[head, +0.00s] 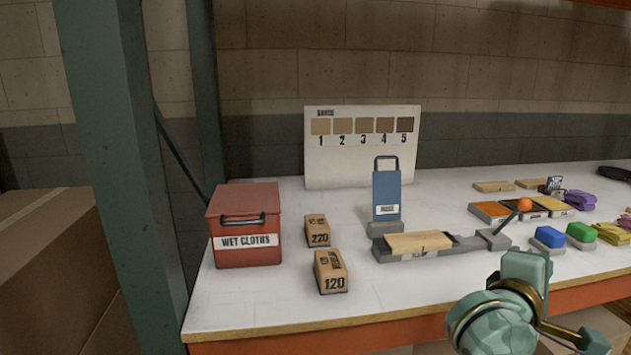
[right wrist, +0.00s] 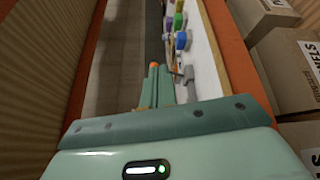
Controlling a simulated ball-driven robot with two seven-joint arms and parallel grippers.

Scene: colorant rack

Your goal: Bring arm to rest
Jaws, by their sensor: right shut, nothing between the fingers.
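In the head view, part of my right arm (head: 500,305) is at the lower right, over the table's front edge. I cannot make out its fingers there. My left arm and gripper are not in view.
The white table (head: 390,300) holds a red wet-cloths box (head: 245,225), sanding blocks (head: 330,272), a wooden piece (head: 418,242) in a grey fixture with an orange knob (head: 524,204), and coloured blocks (head: 580,232). A green post (head: 115,150) stands left. Cardboard boxes (right wrist: 285,70) lie right of the table edge.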

